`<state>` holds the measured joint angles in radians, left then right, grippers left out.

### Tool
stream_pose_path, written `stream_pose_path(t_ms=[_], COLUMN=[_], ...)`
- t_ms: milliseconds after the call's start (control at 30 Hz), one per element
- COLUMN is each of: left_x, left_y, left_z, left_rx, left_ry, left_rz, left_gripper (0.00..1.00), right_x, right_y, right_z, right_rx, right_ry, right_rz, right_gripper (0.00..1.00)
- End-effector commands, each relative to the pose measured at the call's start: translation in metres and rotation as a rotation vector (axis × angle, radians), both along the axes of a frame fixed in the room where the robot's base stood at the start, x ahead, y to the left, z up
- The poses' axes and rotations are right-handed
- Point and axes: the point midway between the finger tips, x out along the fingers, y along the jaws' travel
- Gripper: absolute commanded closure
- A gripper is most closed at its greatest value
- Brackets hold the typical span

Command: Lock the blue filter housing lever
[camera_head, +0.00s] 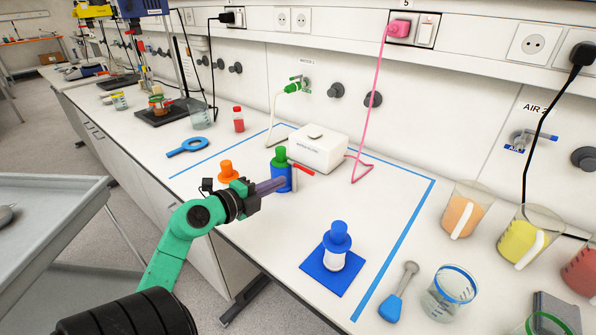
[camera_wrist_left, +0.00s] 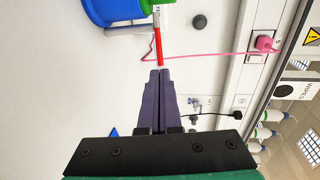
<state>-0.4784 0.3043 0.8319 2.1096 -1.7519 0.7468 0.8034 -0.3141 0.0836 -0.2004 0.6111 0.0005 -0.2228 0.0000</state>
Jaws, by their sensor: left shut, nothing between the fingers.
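The blue filter housing (camera_head: 281,182) with a green cap (camera_head: 280,155) stands upright on the bench, inside the blue tape outline. Its thin red lever (camera_head: 301,168) sticks out to the right of it. In the left wrist view, part of the blue housing (camera_wrist_left: 112,10) shows at the top edge. The red lever (camera_wrist_left: 157,46) there points down towards my fingertips. My left gripper (camera_head: 284,182) is shut and empty, its purple fingers in front of the housing and partly covering it. In the wrist view its fingertips (camera_wrist_left: 160,71) are just short of the lever's end; contact cannot be told.
A white box (camera_head: 318,150) stands right behind the housing, with a pink cable (camera_head: 368,130) beside it. An orange-topped object (camera_head: 228,169) is to the left. A blue-and-white bottle (camera_head: 335,248) stands on a blue mat (camera_head: 318,277) in front. Beakers stand at right.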

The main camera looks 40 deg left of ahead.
Motion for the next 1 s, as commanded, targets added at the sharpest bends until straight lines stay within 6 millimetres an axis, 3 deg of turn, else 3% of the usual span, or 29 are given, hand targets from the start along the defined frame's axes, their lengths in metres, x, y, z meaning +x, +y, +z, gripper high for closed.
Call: stream_pose_path(t_ms=[200, 333, 767, 1000], left_x=[0.047, 0.067, 0.076, 0.090], left_y=[-0.001, -0.002, -0.002, -0.006], left_z=[-0.006, -0.011, -0.015, -0.010], left_rx=[-0.002, -0.002, -0.003, -0.006], left_ry=[-0.003, -0.002, 0.000, 0.001], left_rz=[-0.001, -0.001, 0.001, 0.000], left_gripper=[1.00, 1.00, 1.00, 1.00], right_x=[0.018, 0.021, 0.016, 0.014], right_y=[0.001, 0.001, 0.006, 0.006], right_z=[0.012, 0.014, 0.015, 0.049], right_rx=[0.002, 0.003, 0.008, 0.010], right_ry=[-0.029, -0.035, -0.028, -0.025], right_rz=[0.000, 0.000, -0.002, -0.002], right_gripper=[0.50, 0.50, 0.50, 0.50])
